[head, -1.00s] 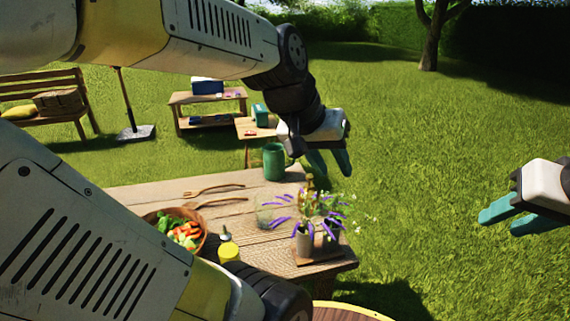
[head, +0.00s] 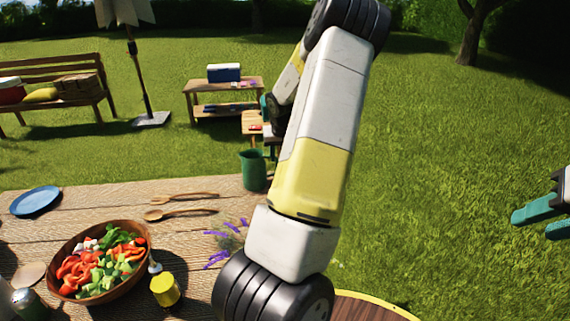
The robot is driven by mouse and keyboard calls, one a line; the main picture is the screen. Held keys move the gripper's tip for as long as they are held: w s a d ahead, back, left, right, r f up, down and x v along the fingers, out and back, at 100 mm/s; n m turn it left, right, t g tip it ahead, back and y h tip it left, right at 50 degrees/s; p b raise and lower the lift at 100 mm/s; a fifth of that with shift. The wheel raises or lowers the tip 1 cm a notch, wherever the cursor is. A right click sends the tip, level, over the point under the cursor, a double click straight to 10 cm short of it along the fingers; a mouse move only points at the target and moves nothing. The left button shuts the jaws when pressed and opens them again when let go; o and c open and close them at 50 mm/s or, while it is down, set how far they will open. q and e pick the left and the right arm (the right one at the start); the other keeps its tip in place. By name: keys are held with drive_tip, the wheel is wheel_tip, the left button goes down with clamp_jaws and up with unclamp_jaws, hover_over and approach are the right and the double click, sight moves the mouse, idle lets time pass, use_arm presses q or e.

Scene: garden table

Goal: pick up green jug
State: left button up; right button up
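The green jug (head: 253,171) stands upright near the far right edge of the wooden table (head: 120,203). My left arm crosses the middle of the head view in front of the table's right end. My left gripper (head: 271,140) is mostly hidden behind that arm, just above and behind the jug in the picture. Its fingers cannot be made out, nor whether it touches the jug. My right gripper (head: 532,224) is at the right edge of the view, over the grass and far from the jug. Its teal fingers are apart and nothing shows between them.
A salad bowl (head: 134,276), a yellow-capped bottle (head: 164,289), wooden servers (head: 183,213) and a blue plate (head: 36,201) are on the table. Purple flowers (head: 222,252) are partly hidden by my arm. A side table with a blue cooler (head: 224,72) stands behind on the grass.

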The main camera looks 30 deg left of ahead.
sight(261, 169)
use_arm(q)
drive_tip(key=x, duration=0.5)
drive_tip(key=a+x, duration=0.1)
drive_tip(key=x, duration=0.2)
drive_tip(key=shift+w+r, duration=0.1)
drive_tip(key=shift+w, duration=0.05)
clamp_jaws()
idle(1.2)
